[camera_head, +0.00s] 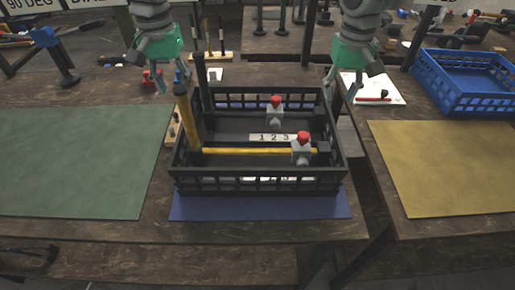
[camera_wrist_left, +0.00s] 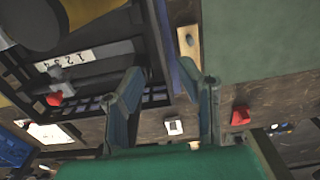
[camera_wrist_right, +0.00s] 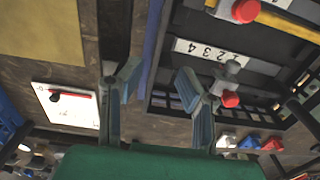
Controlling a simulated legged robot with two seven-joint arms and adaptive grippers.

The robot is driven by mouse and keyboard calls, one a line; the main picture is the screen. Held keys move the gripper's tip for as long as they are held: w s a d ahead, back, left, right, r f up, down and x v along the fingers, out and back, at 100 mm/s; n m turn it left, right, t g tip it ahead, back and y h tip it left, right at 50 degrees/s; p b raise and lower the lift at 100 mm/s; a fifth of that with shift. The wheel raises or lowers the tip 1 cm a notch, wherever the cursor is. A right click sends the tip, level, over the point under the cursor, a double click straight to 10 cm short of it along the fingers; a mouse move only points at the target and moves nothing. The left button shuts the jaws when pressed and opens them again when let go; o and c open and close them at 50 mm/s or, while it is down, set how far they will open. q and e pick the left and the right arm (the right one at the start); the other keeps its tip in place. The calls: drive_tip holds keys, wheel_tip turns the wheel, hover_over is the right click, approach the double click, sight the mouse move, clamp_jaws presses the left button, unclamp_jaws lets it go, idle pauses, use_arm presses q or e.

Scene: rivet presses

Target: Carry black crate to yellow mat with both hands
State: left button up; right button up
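The black crate (camera_head: 258,186) stands on a blue mat (camera_head: 260,206) in the middle of the head view. Inside it are yellow (camera_head: 240,151) and dark bars, grey parts with red knobs (camera_head: 303,138), and a numbered strip. The yellow mat (camera_head: 450,160) lies bare on the right-hand table. My left gripper (camera_head: 160,82) is open and empty beyond the crate's left side. My right gripper (camera_head: 352,84) is open beyond its right side. In the wrist views, crate side walls (camera_wrist_left: 152,45) (camera_wrist_right: 160,45) appear between the spread fingers; I see no contact.
A green mat (camera_head: 80,160) lies left of the crate. A blue crate (camera_head: 465,85) stands behind the yellow mat, near a white sheet (camera_head: 375,90) with a red-and-black item. A gap separates the two tables. Tools clutter the back.

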sight(328, 135)
use_arm(q)
drive_tip(key=shift+s+d, duration=0.1)
drive_tip(key=shift+s, duration=0.05)
use_arm(e)
drive_tip(key=shift+s+d, duration=0.1)
